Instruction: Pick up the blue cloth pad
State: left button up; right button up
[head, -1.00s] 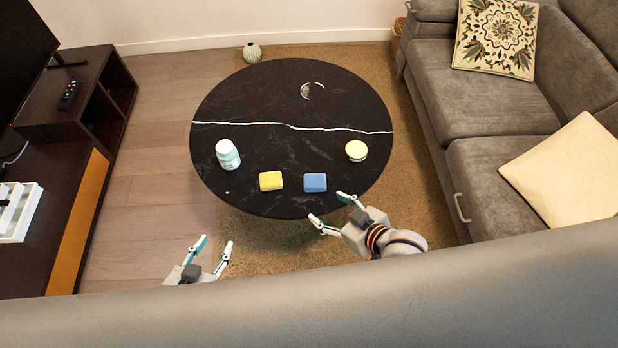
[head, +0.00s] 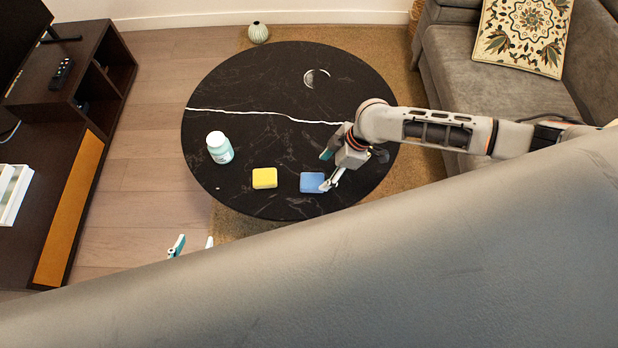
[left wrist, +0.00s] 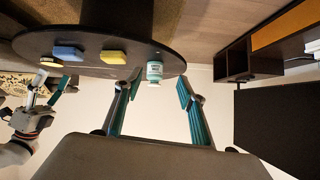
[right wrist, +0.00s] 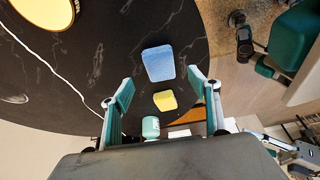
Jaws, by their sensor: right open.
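The blue cloth pad (head: 311,183) lies flat on the round black table, near its front edge. My right gripper (head: 325,171) is open and empty, low over the table at the pad's right side. One fingertip overlaps the pad's right edge in the head view; contact cannot be told. In the right wrist view the pad (right wrist: 158,63) shows ahead, between the spread fingers. The left wrist view also shows the pad (left wrist: 68,53). My left gripper (head: 195,241) is open and empty, off the table's front left; my own body partly hides it in the head view.
A yellow pad (head: 264,178) lies just left of the blue one, and a white-lidded bottle (head: 220,148) stands farther left. A yellow-topped tin (right wrist: 48,10) is hidden by my arm in the head view. The sofa (head: 470,95) borders the right. The table's back is mostly clear.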

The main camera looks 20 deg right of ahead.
aim_at(314, 180)
jog(key=shift+a+f, duration=0.2)
jog(key=shift+f, duration=0.3)
jog(key=b+x, duration=0.2)
jog(key=x, duration=0.4)
jog(key=shift+w+a, duration=0.1)
jog(key=shift+a, duration=0.1)
jog(key=shift+w+a+f, duration=0.1)
jog(key=shift+f, duration=0.1)
jog(key=c, duration=1.2)
